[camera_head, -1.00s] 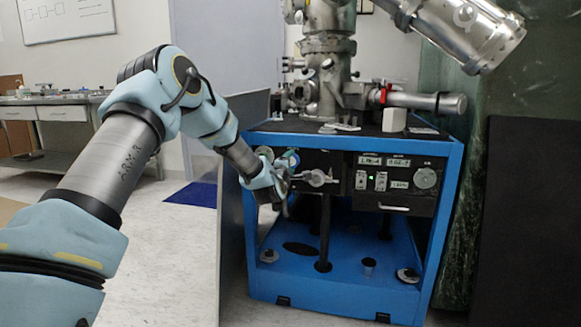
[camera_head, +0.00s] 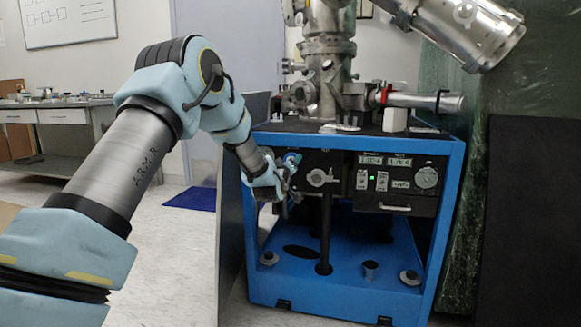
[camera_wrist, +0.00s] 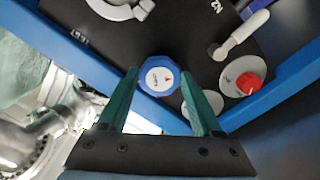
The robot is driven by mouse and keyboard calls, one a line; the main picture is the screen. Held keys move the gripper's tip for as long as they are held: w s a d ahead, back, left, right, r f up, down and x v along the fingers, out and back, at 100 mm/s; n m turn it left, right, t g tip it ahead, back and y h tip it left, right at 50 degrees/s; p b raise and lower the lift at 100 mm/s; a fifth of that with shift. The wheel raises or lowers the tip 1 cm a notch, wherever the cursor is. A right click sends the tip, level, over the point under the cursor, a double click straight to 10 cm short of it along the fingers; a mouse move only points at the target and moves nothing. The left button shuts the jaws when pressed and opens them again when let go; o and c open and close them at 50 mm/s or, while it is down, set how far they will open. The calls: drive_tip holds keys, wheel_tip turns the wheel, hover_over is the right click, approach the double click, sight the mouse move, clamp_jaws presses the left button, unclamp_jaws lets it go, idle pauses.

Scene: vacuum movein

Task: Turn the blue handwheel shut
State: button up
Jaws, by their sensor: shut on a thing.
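The blue handwheel (camera_wrist: 160,80) is a faceted knob with a white centre disc bearing a small red mark, on the black panel. In the wrist view my gripper (camera_wrist: 159,73) has one green finger on each side of it, and is shut on it. In the head view my gripper (camera_head: 284,180) is at the left end of the dark front panel of the blue-framed cart. A bit of the blue handwheel (camera_head: 292,159) shows there above the fingers, which partly hide it.
A red knob (camera_wrist: 248,83) and a white lever (camera_wrist: 246,34) sit right of the handwheel in the wrist view. The blue cart frame (camera_head: 455,200) surrounds the panel. A grey partition (camera_head: 231,230) stands close on the left.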

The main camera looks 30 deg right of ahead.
drive_tip(key=m+b, duration=0.1)
drive_tip(key=m, duration=0.8)
drive_tip(key=m+b, duration=0.1)
drive_tip(key=m, duration=0.8)
drive_tip(key=m+b, duration=0.1)
drive_tip(key=m, duration=0.8)
drive_tip(key=shift+w+a+b, duration=0.15)
drive_tip(key=shift+a+b, duration=0.1)
drive_tip(key=shift+b, duration=0.15)
drive_tip(key=shift+m, duration=0.4)
drive_tip(key=o, duration=1.4)
drive_tip(key=shift+r, duration=0.15)
drive_tip(key=p+v, duration=0.2)
drive_tip(key=v, duration=0.8)
drive_tip(key=shift+s+a, duration=0.3)
